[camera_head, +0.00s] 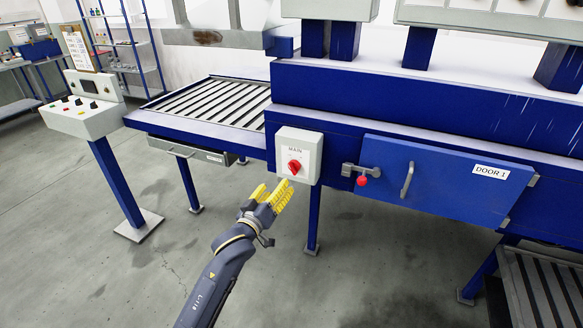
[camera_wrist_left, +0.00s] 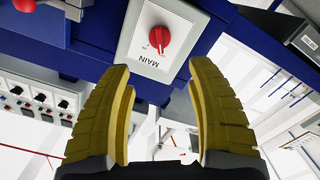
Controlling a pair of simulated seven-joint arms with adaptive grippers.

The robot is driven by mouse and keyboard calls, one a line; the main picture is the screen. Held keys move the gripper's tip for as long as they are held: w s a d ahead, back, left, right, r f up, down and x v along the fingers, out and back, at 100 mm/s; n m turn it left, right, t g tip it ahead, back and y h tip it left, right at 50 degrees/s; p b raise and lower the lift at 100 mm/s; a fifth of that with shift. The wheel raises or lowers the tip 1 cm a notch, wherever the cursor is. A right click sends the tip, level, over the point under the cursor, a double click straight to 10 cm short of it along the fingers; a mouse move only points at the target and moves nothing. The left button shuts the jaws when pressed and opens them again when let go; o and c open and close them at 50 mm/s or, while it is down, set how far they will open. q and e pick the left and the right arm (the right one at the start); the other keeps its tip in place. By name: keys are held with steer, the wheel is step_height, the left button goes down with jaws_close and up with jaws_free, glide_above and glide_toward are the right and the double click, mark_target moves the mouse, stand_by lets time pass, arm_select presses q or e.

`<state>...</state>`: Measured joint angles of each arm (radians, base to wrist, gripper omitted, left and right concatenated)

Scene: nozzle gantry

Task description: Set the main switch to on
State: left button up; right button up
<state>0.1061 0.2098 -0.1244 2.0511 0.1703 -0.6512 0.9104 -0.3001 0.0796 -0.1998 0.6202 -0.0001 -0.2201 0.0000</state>
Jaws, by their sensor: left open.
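The main switch is a red rotary knob (camera_head: 294,167) on a white box (camera_head: 309,148) labelled MAIN, fixed to the blue machine frame. In the left wrist view the red knob (camera_wrist_left: 159,37) shows upside down near the top, on its white plate (camera_wrist_left: 183,18), beyond the fingertips. My left gripper (camera_head: 270,193) has yellow fingers and is just below and left of the box in the head view. In the left wrist view its fingers (camera_wrist_left: 158,75) are open, apart and empty, with the knob between their lines. My right gripper is not seen.
Right of the switch are a latch with a red ball knob (camera_head: 362,181) and a blue door (camera_head: 440,182) labelled DOOR 1 with a handle (camera_head: 407,179). A roller conveyor (camera_head: 212,103) is behind left. A control pedestal (camera_head: 82,117) stands at far left. The floor in front is clear.

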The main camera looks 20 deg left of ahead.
mark_target(294, 165)
arm_select(q)
steer(key=w, duration=0.4)
steer(key=w+d, duration=0.1)
steer(key=w, duration=0.7)
steer(key=shift+w+d, duration=0.2)
steer(key=shift+w, duration=0.15)
steer(key=shift+c, duration=0.4)
steer(key=c, duration=1.1)
steer(key=shift+c, duration=0.2)
steer(key=shift+m, duration=0.3)
steer(key=m, duration=0.5)
steer(key=shift+d+r+m, duration=0.1)
steer(key=shift+d+m, duration=0.05)
steer(key=shift+m, duration=0.15)
steer(key=m, duration=0.5)
steer(key=shift+d+m, duration=0.2)
steer(key=shift+m, duration=0.1)
